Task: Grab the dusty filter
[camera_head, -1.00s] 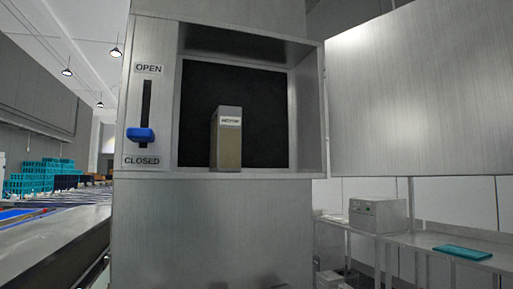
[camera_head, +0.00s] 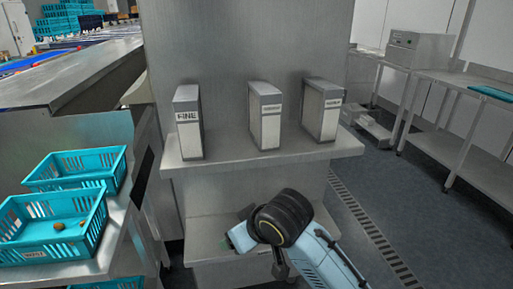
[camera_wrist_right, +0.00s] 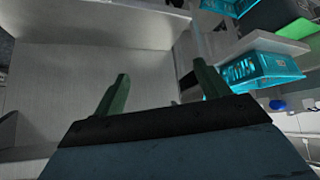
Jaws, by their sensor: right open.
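The dusty brownish filter, which stood in the open cabinet bay in the earlier head view, is out of both current views. Three filters with white faces and grey frames stand upright on a steel shelf (camera_head: 235,158): one labelled FINE (camera_head: 188,125) at left, a middle one (camera_head: 265,117) and a right one (camera_head: 322,110), whose labels are too small to read. My right gripper (camera_head: 236,238) is below that shelf, apart from the filters. In the right wrist view its two green fingers (camera_wrist_right: 162,88) are spread with nothing between them. My left gripper is not in view.
A lower shelf (camera_head: 208,232) lies behind my right gripper. Turquoise crates (camera_head: 75,170) stand on a steel stand at left, the nearer one (camera_head: 45,245) with a few dates. A steel bench (camera_head: 455,110) stands at right, with clear floor before it.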

